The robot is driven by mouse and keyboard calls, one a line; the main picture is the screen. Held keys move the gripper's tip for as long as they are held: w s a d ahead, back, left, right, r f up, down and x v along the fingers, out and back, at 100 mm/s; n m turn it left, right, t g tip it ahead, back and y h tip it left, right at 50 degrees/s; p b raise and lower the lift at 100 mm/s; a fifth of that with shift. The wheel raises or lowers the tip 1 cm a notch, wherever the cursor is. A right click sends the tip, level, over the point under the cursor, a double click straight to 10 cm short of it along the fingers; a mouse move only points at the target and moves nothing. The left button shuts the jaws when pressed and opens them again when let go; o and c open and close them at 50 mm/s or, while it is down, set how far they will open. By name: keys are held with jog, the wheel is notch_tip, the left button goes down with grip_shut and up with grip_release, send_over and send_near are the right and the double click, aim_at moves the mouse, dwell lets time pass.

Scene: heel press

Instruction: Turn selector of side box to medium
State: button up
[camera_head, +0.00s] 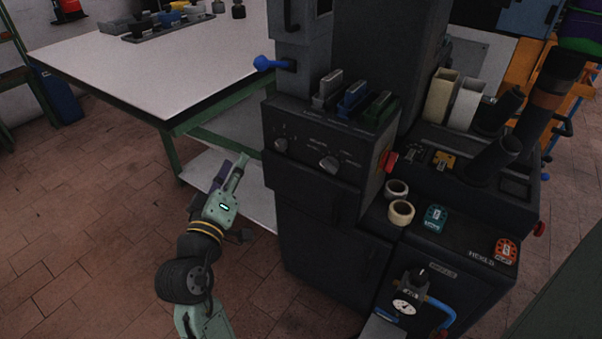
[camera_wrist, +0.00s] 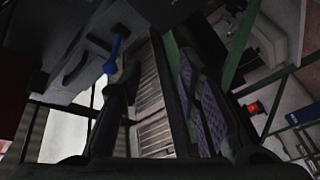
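A dark control box (camera_head: 325,150) on the press column has two rotary selectors on its front. One selector knob (camera_head: 281,144) is at the left and a larger one (camera_head: 329,164) at the right; their labels are too small to read. A smaller box (camera_head: 413,289) with a black knob on top and a white gauge stands lower right. I cannot tell which one is the side box. My gripper (camera_head: 234,170) is left of the control box, apart from it, pointing up. In the wrist view my gripper (camera_wrist: 158,72) shows its fingers spread with nothing between them.
A white-topped table (camera_head: 150,75) with green legs stands behind my gripper. A blue-knobbed lever (camera_head: 265,63) sticks out above the control box. Tape rolls (camera_head: 401,212) lie on the right ledge. The floor at left is clear.

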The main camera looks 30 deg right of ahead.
aim_at(326, 169)
jog(key=s+d+f+m+g+h, duration=0.2)
jog(key=s+d+f+g+h, duration=0.1)
jog(key=s+d+f+g, duration=0.5)
jog(key=shift+t, duration=0.6)
jog(key=x, duration=0.3)
jog(key=s+r+p+x, duration=0.1)
jog(key=x, duration=0.3)
jog(key=r+p+x, duration=0.1)
jog(key=x, duration=0.3)
jog(key=shift+s+d, duration=0.15)
jog(key=shift+d, duration=0.2)
jog(key=shift+w+d+f, duration=0.1)
jog(key=shift+w+d, duration=0.15)
jog(key=shift+d, duration=0.2)
jog(key=shift+c, duration=0.6)
grip_shut()
